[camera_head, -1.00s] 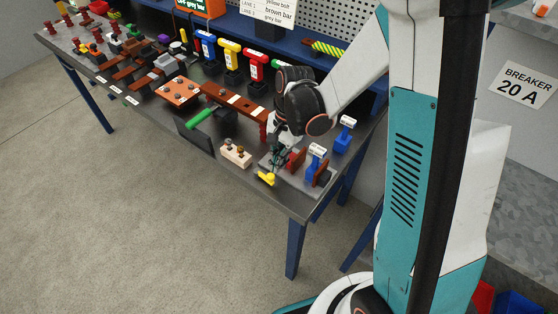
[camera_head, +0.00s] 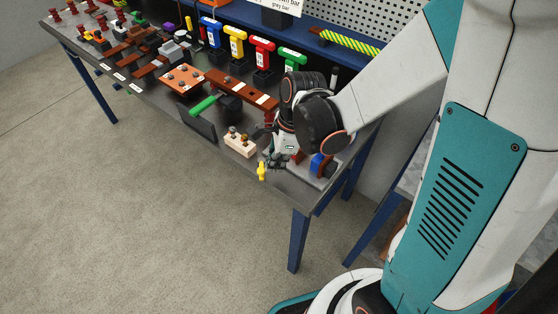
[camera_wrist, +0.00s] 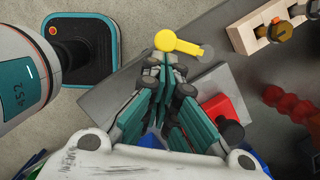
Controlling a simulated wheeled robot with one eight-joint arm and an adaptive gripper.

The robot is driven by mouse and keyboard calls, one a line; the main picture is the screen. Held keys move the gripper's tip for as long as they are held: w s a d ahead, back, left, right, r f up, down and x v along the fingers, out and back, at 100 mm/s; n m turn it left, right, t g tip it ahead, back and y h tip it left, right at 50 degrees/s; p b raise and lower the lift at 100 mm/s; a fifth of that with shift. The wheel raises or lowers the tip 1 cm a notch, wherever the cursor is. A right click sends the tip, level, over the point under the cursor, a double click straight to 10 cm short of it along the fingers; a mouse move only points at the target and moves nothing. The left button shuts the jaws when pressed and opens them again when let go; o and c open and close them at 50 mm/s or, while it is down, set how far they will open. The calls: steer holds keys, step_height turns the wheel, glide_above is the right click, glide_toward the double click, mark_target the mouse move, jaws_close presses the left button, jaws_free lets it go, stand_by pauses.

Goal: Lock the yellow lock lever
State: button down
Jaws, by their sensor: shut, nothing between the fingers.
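The yellow lock lever (camera_head: 262,171) is at the front edge of the grey plate on the bench, near the right corner. In the wrist view the lever (camera_wrist: 180,43) lies across the top middle, its thick end to the left and its thinner arm pointing right. My gripper (camera_head: 272,162) points down beside the lever. In the wrist view its fingers (camera_wrist: 168,72) are closed together, empty, with the tips just below the lever's thick end. I cannot tell whether they touch it. My arm hides part of the plate.
A blue-handled part (camera_head: 316,162) is right of my gripper. Open floor lies in front.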

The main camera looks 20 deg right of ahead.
steer(key=shift+s+a, duration=0.15)
steer(key=shift+a, duration=0.3)
stand_by(0.5)
